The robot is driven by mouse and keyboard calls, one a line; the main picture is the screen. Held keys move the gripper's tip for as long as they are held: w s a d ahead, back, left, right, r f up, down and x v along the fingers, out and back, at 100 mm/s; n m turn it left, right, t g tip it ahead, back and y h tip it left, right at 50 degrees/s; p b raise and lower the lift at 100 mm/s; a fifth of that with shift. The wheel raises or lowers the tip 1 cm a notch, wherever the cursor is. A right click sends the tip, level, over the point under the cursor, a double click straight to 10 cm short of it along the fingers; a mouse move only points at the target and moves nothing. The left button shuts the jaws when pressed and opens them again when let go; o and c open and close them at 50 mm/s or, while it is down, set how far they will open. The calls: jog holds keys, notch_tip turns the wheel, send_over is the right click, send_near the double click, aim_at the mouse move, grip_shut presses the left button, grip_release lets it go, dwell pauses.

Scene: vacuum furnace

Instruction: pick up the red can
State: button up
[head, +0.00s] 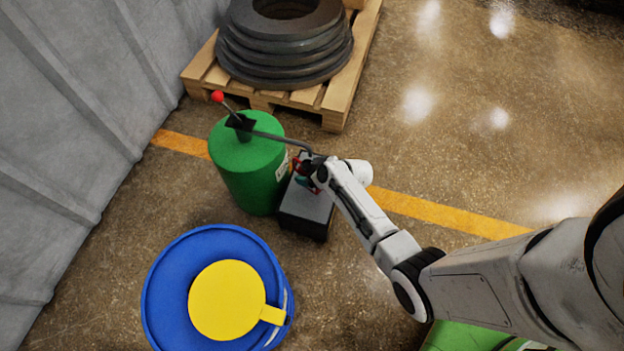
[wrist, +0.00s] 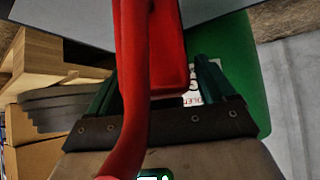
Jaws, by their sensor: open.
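The red can (wrist: 170,55) fills the middle of the wrist view, its long red strip, perhaps a handle, running down towards the camera. My gripper (wrist: 155,78) is open, with one dark finger on each side of the can in that view. I cannot tell whether either finger touches it. In the head view my gripper (head: 304,172) is over the grey-topped box (head: 305,207), next to the green drum. There only small red bits of the can (head: 317,183) show; my arm and gripper hide most of it.
The green drum (head: 250,170) stands close left of the box, with a red-knobbed lever and a dark pipe reaching towards my gripper. A blue barrel (head: 170,300) with a yellow lid stands in front. A pallet (head: 335,105) with black rings is behind. Floor at right is clear.

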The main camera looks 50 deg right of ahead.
jog(key=shift+w, duration=0.1)
jog(key=c, duration=1.2)
jog(key=shift+r, duration=0.1)
